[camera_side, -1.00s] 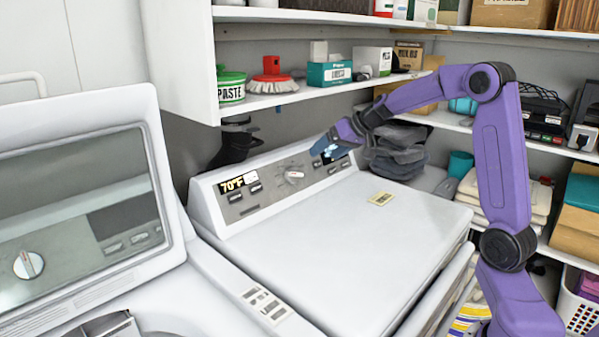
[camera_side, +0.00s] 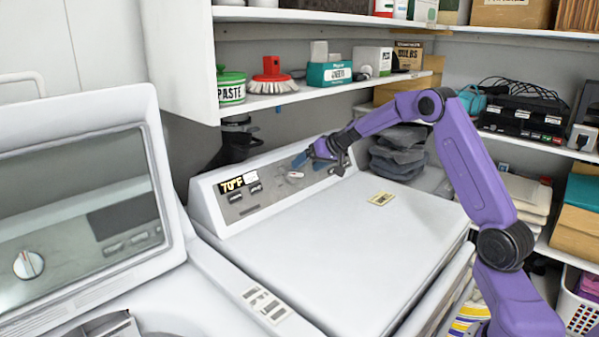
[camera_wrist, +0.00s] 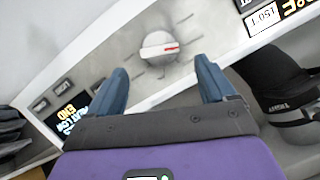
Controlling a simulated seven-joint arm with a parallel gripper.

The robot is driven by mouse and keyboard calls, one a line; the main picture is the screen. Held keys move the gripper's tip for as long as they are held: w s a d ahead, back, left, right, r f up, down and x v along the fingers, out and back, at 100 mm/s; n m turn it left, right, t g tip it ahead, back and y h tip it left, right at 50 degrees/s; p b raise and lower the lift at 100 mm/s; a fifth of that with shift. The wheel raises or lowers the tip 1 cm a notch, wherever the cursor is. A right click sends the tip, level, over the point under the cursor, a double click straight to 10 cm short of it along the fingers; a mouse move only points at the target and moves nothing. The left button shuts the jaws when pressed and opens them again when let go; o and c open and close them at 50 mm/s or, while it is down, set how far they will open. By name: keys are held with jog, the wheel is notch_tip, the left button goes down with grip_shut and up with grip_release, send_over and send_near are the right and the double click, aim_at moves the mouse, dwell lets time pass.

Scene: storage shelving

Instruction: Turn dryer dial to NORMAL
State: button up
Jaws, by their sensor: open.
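The dryer dial (camera_wrist: 158,46) is a round white knob with a red pointer mark on the dryer's grey control panel. In the wrist view its red mark points to the right of the picture, with short tick marks around it. The dial also shows in the side view (camera_side: 295,175), close to my fingertips. My gripper (camera_wrist: 160,80) is open and empty, its two blue fingers apart, with the dial beyond and between their tips. In the side view my gripper (camera_side: 303,160) is beside the dial, over the panel. I cannot read a NORMAL label.
A shelf (camera_side: 290,97) with a paste tub (camera_side: 231,88) and a red brush (camera_side: 271,78) hangs above the panel. Folded dark cloths (camera_side: 397,155) sit right of the panel.

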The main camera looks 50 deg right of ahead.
aim_at(296, 173)
jog(key=shift+x, duration=2.6)
jog(key=c, duration=1.1)
jog(key=shift+o, duration=0.2)
jog(key=shift+a+n+h, duration=0.2)
jog(key=shift+n+h, duration=0.6)
jog(key=shift+n, duration=1)
jog(key=shift+a+n+h, duration=0.25)
jog(key=shift+n+h, duration=0.55)
jog(key=shift+n, duration=1)
